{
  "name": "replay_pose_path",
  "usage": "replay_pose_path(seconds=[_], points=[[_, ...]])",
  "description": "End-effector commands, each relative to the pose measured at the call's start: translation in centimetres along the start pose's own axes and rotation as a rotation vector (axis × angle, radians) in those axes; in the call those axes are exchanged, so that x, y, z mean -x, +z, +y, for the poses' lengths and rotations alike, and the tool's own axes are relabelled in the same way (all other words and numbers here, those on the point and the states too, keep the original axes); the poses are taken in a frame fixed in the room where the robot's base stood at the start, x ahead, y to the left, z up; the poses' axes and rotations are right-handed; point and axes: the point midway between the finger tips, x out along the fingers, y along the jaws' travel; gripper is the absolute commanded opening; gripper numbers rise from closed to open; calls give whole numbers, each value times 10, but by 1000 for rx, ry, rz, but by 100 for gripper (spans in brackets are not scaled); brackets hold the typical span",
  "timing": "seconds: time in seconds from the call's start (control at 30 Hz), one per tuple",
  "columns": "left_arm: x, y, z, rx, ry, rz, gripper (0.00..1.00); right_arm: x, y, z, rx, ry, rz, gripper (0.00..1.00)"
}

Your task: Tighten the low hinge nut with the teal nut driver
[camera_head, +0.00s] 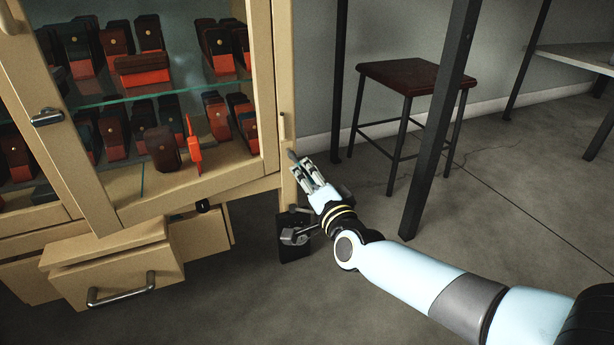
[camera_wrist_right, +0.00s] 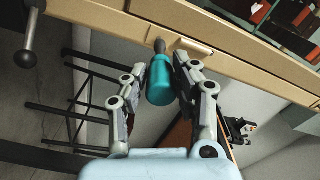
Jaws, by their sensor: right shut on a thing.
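My right gripper (camera_head: 306,168) is at the right edge of the beige glass-fronted cabinet (camera_head: 258,78). In the wrist view, my right gripper (camera_wrist_right: 158,82) is shut on the teal nut driver (camera_wrist_right: 160,88), with a finger on each side of its handle. The driver's dark shaft (camera_wrist_right: 160,47) points at the cabinet's beige frame (camera_wrist_right: 232,52). A raised beige piece (camera_wrist_right: 196,45), perhaps the low hinge, is beside the tip. I cannot make out the nut, or whether the tip touches it. My left gripper is not in view.
Below the gripper is a dark plate (camera_head: 296,220) with a grey lever (camera_head: 292,238). A drawer (camera_head: 120,277) sticks out at lower left. A stool (camera_head: 398,76) and a dark table leg (camera_head: 440,120) stand to the right. The floor (camera_head: 520,200) there is clear.

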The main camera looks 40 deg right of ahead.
Motion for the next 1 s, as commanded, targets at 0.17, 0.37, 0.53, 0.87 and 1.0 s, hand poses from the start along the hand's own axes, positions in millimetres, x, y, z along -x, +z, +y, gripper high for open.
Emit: replay_pose_path(seconds=[0.17, 0.37, 0.53, 0.87, 1.0], points=[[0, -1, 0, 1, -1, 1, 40, 0, 0, 0, 0, -1, 0, 0], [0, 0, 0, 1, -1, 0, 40, -1, 0, 0, 0, -1, 1, 0], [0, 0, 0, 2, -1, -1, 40, -5, 0, 0, 0, -1, 1, 0], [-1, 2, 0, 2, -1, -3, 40, -15, 0, 1, 1, -1, 0, 0], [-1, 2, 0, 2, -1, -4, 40, -18, 0, 1, 1, 0, 0, 0]])
